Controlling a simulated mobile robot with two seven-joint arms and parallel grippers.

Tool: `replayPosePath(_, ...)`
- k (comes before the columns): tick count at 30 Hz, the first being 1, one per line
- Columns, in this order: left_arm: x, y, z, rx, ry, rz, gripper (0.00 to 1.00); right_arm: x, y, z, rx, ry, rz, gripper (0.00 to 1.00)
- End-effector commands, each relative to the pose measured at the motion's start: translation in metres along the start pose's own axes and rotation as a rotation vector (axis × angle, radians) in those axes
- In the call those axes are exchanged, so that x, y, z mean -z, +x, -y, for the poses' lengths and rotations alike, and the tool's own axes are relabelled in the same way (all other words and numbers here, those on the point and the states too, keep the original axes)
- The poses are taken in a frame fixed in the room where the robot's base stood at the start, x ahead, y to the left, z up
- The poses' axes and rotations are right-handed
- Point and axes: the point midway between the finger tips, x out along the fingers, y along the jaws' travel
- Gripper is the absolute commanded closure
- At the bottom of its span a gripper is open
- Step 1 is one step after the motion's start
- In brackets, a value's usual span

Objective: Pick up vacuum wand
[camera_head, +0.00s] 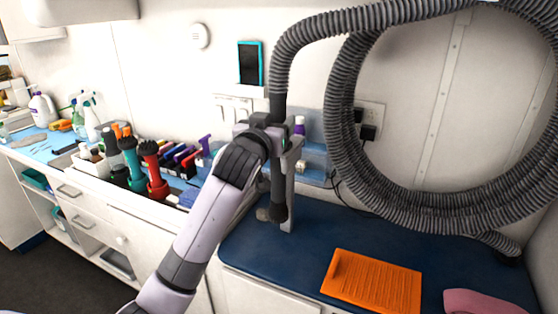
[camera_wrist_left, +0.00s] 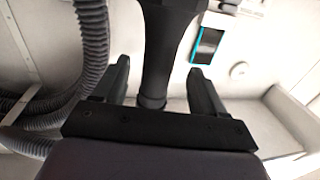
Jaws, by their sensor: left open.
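The vacuum wand (camera_head: 278,192) is a dark upright tube beside a grey post (camera_head: 290,185) above the blue counter. A ribbed grey hose (camera_head: 300,45) meets its upper end. My left gripper (camera_head: 270,133) is at the wand's upper part and hides some of it in the head view. In the left wrist view, the black wand (camera_wrist_left: 168,45) stands between the two open fingers of my left gripper (camera_wrist_left: 159,88). Gaps show on both sides of it, so the fingers do not appear to grip it. My right gripper is in neither view.
The hose loops widely along the wall at right. An orange mat (camera_head: 372,283) and a pink item (camera_head: 487,302) lie on the blue counter (camera_head: 410,240). Brushes and bottles, including a red brush (camera_head: 154,172), crowd the left counter. A teal-edged tablet (camera_head: 250,64) is on the wall.

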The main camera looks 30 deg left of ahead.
Motion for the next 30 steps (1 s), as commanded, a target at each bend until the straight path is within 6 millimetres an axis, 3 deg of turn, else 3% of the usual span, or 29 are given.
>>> replayPosePath(9, -0.001, 0.034, -0.001, 0.000, 0.001, 0.001, 0.29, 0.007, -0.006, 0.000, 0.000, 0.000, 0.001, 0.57)
replayPosePath(20, -0.002, 0.040, -0.002, 0.000, 0.001, 0.001, 0.29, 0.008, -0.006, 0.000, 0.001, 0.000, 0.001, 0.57)
replayPosePath(26, -0.002, 0.040, -0.002, 0.000, 0.001, 0.001, 0.90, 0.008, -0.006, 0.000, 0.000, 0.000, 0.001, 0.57)
replayPosePath(30, 0.001, 0.039, -0.001, -0.001, 0.000, -0.005, 0.90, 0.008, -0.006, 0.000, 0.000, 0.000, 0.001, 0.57)
